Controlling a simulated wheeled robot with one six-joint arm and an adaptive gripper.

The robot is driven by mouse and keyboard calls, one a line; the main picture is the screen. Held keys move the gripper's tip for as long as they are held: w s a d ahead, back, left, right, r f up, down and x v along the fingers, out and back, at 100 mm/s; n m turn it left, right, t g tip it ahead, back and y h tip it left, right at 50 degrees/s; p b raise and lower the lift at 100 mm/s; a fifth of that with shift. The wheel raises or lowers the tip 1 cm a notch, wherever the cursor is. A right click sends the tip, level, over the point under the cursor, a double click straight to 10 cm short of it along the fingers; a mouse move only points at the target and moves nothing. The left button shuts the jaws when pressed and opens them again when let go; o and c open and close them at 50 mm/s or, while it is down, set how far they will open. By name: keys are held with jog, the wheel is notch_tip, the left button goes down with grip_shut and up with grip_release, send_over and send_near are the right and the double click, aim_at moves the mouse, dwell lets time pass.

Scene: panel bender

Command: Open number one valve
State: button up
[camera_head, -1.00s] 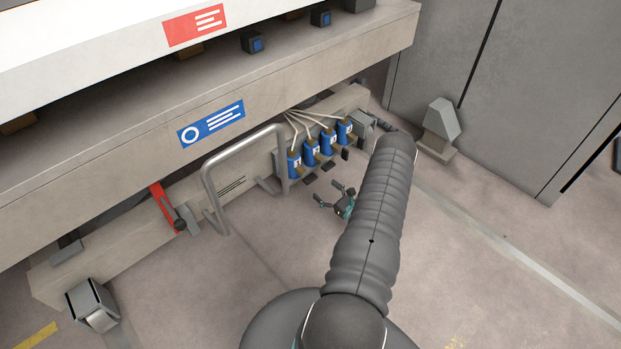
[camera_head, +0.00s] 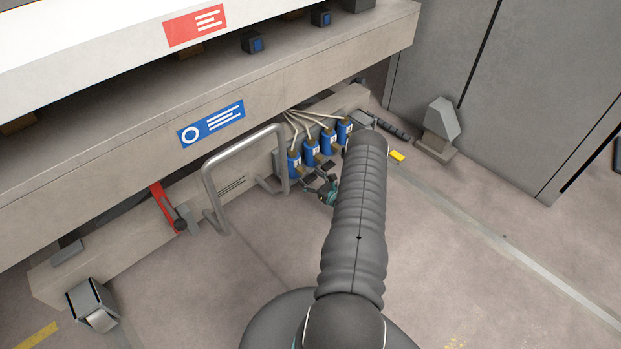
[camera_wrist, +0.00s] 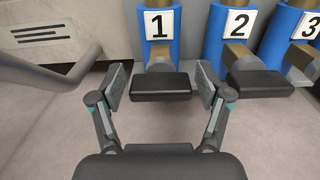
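The number one valve is a blue cylinder (camera_wrist: 158,42) with a white "1" label, at the left of the row in the wrist view; in the head view it is the leftmost blue cylinder (camera_head: 294,164). Its black lever (camera_wrist: 161,86) sticks out toward the camera on a brass-coloured stem. My gripper (camera_wrist: 162,88) is open, with one finger on each side of this lever. I cannot tell whether either finger touches it. In the head view my gripper (camera_head: 321,186) is at the valve row, partly hidden by my arm.
Valve two (camera_wrist: 237,35) and its black lever (camera_wrist: 259,84) are close to my right finger. Valve three (camera_wrist: 292,40) is farther right. A grey bent-tube handle (camera_wrist: 50,72) is close on the left. A red lever (camera_head: 164,207) is farther left. The floor (camera_head: 250,265) in front is clear.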

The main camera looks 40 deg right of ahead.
jog(key=c, duration=0.7)
jog(key=shift+n, duration=0.3)
jog(key=n+b, duration=0.4)
jog(key=shift+a+f, duration=0.1)
jog(key=shift+f, duration=0.1)
jog(key=n+b, duration=0.4)
jog(key=n, duration=0.1)
jog(key=shift+a+f+n+b, duration=0.1)
jog(key=shift+a+n+b, duration=0.05)
jog(key=shift+n+b, duration=0.25)
jog(key=n+b, duration=0.1)
jog(key=n, duration=0.2)
jog(key=shift+a+n+b, duration=0.1)
jog(key=shift+n+b, duration=0.25)
jog(key=shift+n, duration=2.15)
